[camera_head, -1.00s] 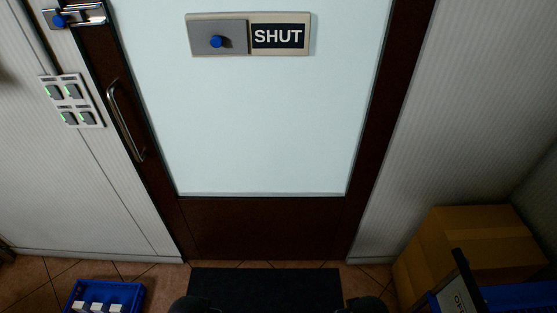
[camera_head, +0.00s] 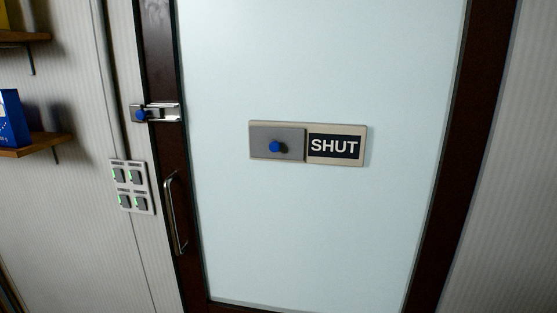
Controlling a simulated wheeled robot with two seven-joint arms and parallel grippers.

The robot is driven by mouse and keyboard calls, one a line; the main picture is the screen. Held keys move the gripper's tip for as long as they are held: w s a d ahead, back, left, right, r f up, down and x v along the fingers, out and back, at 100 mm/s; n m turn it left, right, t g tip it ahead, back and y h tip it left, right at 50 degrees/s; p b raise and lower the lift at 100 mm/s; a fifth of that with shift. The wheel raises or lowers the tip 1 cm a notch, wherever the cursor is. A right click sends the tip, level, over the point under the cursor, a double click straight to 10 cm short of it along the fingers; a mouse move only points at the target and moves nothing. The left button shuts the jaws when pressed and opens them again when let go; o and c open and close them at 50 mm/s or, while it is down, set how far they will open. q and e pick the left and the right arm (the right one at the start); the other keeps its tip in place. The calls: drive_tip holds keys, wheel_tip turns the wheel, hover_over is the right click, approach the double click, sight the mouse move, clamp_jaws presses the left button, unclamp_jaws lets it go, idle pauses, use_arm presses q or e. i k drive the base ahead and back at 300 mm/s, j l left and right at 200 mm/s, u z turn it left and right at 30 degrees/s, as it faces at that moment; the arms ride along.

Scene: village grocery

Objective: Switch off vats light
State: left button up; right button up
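A white switch panel (camera_head: 133,187) is on the pale wall left of the door, in the head view. It holds several grey rocker switches in two rows, each with a small green light lit at its left. Small labels sit above the switches, too small to read, so I cannot tell which one is for the vats. Neither of my grippers shows in this view.
A pale door (camera_head: 320,235) with a dark frame fills the middle. It has a vertical metal handle (camera_head: 174,212), a latch with a blue knob (camera_head: 155,113) and a sliding SHUT sign (camera_head: 335,147). Wooden shelves (camera_head: 35,145) stick out at the left, one bearing a blue box (camera_head: 12,118).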

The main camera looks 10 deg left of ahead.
sight(141, 203)
drive_tip(key=u, duration=1.25)
